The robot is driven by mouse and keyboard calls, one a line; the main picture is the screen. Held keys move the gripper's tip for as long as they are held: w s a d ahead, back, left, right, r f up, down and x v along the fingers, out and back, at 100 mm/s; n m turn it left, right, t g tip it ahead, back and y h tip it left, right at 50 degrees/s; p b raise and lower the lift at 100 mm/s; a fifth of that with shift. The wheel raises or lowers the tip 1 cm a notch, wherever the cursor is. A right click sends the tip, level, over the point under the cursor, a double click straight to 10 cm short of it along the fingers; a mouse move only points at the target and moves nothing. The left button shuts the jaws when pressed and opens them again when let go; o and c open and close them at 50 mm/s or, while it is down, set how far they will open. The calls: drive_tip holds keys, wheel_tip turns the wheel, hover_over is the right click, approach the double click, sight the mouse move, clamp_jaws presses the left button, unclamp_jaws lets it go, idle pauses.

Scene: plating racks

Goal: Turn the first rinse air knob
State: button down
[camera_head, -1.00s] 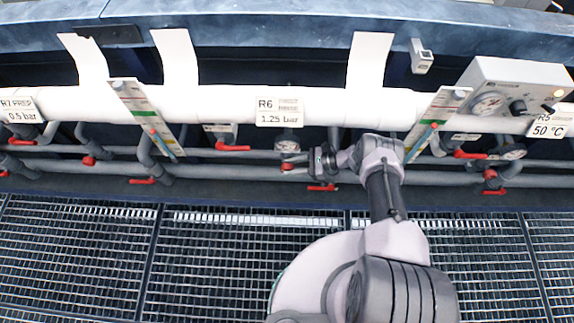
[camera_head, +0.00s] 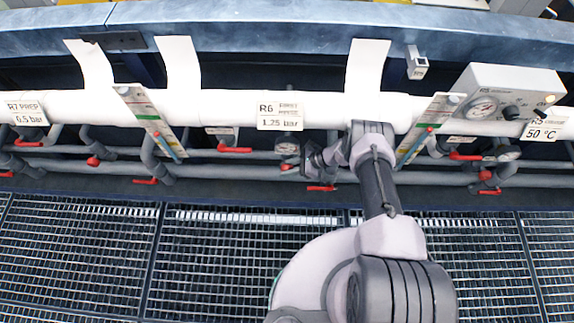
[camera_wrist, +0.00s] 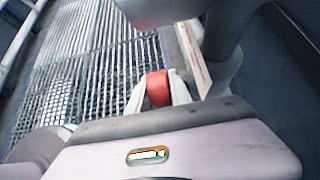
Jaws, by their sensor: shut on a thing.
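A red handle (camera_wrist: 157,88) sits between the two pale fingers of my gripper (camera_wrist: 160,95) in the wrist view, and the fingers are closed on it. In the head view my gripper end (camera_head: 308,160) is at the pipes below the R6 label (camera_head: 280,116), beside a round gauge (camera_head: 287,147). A bit of red (camera_head: 287,166) shows just left of it; most of the held handle and the fingertips are hidden there. The R6 label reads 1.25 bar; its small print is unclear.
Other red valve handles (camera_head: 235,149) (camera_head: 321,188) sit on the grey pipes nearby. Slanted scale tubes (camera_head: 152,120) (camera_head: 428,132) stand left and right. A white control box (camera_head: 510,95) is at the upper right. Floor grating (camera_head: 90,250) lies in front.

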drive_tip(key=c, duration=1.4)
unclamp_jaws()
drive_tip(key=shift+c, duration=0.2)
